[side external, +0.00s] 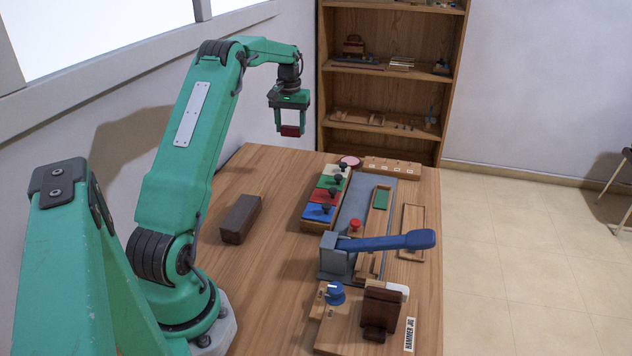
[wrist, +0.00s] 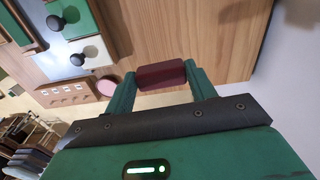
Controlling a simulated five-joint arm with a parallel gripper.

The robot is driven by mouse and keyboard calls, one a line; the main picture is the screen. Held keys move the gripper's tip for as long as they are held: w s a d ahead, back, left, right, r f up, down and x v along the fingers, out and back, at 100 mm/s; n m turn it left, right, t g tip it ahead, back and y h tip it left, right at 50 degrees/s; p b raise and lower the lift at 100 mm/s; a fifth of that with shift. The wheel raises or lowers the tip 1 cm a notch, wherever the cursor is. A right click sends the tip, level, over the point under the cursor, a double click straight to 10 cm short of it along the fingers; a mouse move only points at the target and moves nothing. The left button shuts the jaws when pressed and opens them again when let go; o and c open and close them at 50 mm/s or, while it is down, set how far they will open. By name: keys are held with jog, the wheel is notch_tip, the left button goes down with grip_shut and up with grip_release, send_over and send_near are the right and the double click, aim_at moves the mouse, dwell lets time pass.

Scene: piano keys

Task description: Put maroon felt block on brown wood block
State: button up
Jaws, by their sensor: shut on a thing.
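The maroon felt block (side external: 290,131) is held in my gripper (side external: 289,128), high above the far end of the table. In the wrist view the maroon block (wrist: 161,75) sits between the two green fingers of my gripper (wrist: 160,82), which are shut on it. The brown wood block (side external: 240,218) lies on the left part of the table in the side view, well below and nearer than my gripper. Its top looks bare. I do not make it out as a separate thing in the wrist view.
A row of coloured panels with black knobs (side external: 328,195) stands mid-table. A blue-handled lever (side external: 385,241) and a dark brown piece on a hammer jig (side external: 381,312) are nearer. A pink disc (side external: 350,162) lies at the back. The table's left side is mostly clear.

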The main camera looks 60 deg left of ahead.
jog(key=s+d+r, duration=0.1)
jog(key=s+d, duration=0.7)
jog(key=d, duration=0.4)
jog(key=s+d+r, duration=0.2)
jog(key=s+d, duration=0.7)
jog(key=d, duration=0.4)
jog(key=shift+d+m, duration=0.2)
jog(key=shift+m, duration=0.1)
jog(key=shift+f, duration=0.1)
send_over(244, 206)
notch_tip(244, 206, down, 7)
jog(key=shift+r, duration=0.1)
jog(key=shift+f, duration=0.2)
jog(key=shift+f, duration=1.85)
jog(key=shift+f, duration=0.15)
